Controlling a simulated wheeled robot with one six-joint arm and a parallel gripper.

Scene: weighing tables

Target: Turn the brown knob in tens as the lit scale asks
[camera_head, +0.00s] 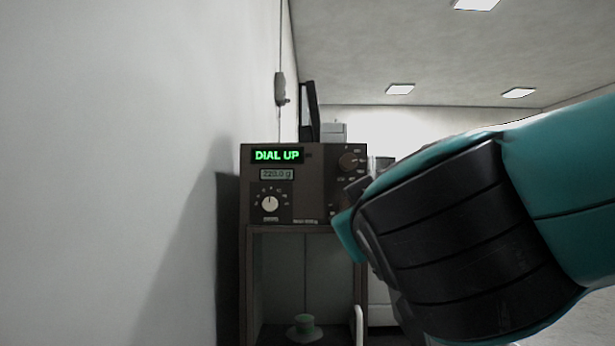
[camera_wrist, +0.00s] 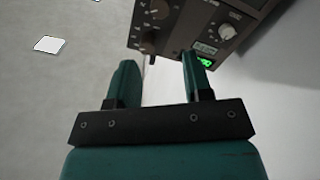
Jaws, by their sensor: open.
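The scale (camera_head: 312,215) is a dark brown box with a lit green "DIAL UP" sign (camera_head: 277,156) and a small display (camera_head: 276,174) reading about 220.0 g. A brown knob (camera_head: 350,161) sits at the upper right of its face. The wrist view shows the box turned over, with a brown knob (camera_wrist: 151,39) and another dark knob (camera_wrist: 160,9); their labels are too small to read. My gripper (camera_wrist: 160,62) is open and empty, its fingers apart from the knobs. In the head view my arm hides the gripper and part of the scale's right side.
A white knob (camera_head: 270,203) is at the scale's lower left and also shows in the wrist view (camera_wrist: 227,32). A pale wall (camera_head: 110,170) runs along the left.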

